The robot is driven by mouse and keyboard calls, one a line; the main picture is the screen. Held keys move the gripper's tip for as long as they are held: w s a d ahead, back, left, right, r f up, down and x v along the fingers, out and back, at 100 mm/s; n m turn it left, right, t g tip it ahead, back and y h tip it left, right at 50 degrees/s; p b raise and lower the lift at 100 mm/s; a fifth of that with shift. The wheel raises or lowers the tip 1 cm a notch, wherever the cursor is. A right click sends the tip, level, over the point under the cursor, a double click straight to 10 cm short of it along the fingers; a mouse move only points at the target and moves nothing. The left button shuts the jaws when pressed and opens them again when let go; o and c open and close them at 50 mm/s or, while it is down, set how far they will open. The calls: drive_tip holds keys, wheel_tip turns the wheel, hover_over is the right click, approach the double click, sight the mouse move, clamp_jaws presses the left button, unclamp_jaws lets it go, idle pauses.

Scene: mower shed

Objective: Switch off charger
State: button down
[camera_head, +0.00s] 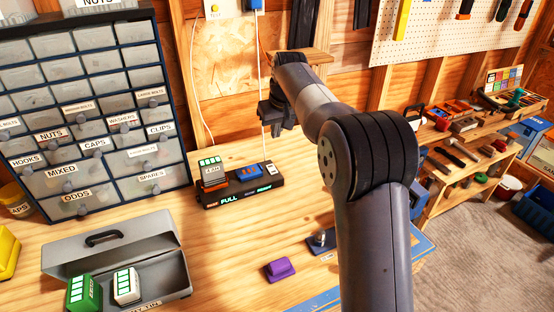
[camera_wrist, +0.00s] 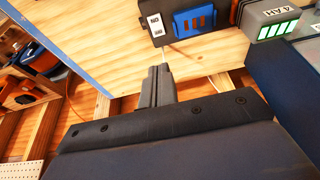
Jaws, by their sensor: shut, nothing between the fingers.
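The charger (camera_head: 240,193) is a dark block on the bench against the back wall. A grey battery (camera_head: 214,174) with green bars sits at its left end. A blue part (camera_head: 246,171) is in its middle and a small white switch or label plate (camera_head: 270,168) at its right end. Its front shows lit words, "FULL" among them. In the wrist view the charger (camera_wrist: 180,38) appears upside down at the top, with the white plate (camera_wrist: 155,24) nearest my gripper. My gripper (camera_wrist: 158,68) is shut and empty. In the head view my gripper (camera_head: 272,118) hangs above and behind the charger's right end.
A drawer cabinet (camera_head: 85,110) stands left of the charger. An open grey tin (camera_head: 115,250) with two batteries and a purple block (camera_head: 280,268) lie in front. A white cord runs up the wall to a blue plug (camera_head: 256,5). The bench between is clear.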

drive_tip(key=p, duration=0.3)
approach(270, 166)
drive_tip(key=x, duration=0.5)
drive_tip(key=shift+w+f, duration=0.15)
drive_tip(key=shift+w, duration=0.05)
drive_tip(key=shift+w+a+f, duration=0.1)
drive_tip(key=shift+f, duration=0.5)
drive_tip(key=shift+f, duration=0.1)
drive_tip(key=shift+f+b, duration=0.25)
drive_tip(key=shift+b, duration=0.2)
drive_tip(key=shift+w+r, duration=0.1)
drive_tip(key=shift+r, duration=0.05)
